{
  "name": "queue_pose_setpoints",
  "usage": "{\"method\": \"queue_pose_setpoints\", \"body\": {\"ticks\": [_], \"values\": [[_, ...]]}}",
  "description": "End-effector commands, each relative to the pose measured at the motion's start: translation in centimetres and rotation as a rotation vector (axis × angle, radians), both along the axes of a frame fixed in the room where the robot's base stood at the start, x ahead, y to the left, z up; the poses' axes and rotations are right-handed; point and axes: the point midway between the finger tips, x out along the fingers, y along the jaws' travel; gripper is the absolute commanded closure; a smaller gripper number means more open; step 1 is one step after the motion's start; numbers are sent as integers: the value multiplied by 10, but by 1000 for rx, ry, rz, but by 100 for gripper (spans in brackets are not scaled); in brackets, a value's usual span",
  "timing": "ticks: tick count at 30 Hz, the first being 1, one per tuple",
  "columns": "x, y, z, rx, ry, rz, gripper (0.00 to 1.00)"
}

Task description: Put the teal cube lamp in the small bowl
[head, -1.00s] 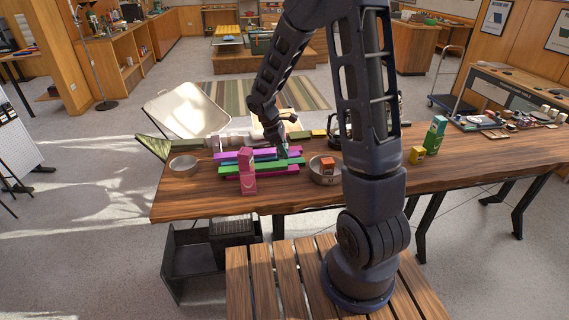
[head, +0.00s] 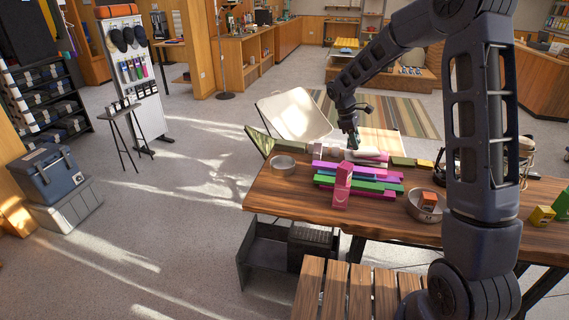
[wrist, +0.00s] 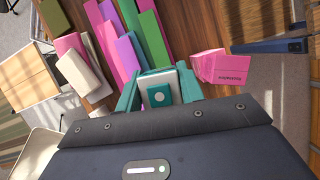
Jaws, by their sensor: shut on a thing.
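My gripper (head: 353,142) is raised above the back of the coloured bars. In the wrist view, my gripper (wrist: 160,95) has its teal fingers shut on a small teal and white block, which looks like the teal cube lamp (wrist: 158,94). In the head view the held lamp is too small to make out clearly. A metal bowl (head: 283,171) stands empty near the table's left end and looks like the smaller one. A second metal bowl (head: 418,213) stands right of the bars with an orange-brown box (head: 429,199) in it.
Long purple, green and pink bars (head: 380,186) lie on the wooden table (head: 300,200). A pink carton (head: 342,185) stands upright at their front. Yellow (head: 542,215) and green boxes stand at the right. The tabletop around the left bowl is mostly clear.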

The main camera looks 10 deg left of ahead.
Motion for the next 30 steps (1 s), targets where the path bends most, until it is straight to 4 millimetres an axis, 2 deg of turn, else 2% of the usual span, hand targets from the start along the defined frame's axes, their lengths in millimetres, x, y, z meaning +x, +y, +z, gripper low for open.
{"method": "queue_pose_setpoints", "body": {"ticks": [1,9,18,24,30], "values": [[12,21,0,2,-1,13,86],[56,121,2,2,-1,66,86],[81,231,-3,4,2,117,86],[84,280,-7,4,3,139,86],[83,299,-12,2,6,147,86]]}}
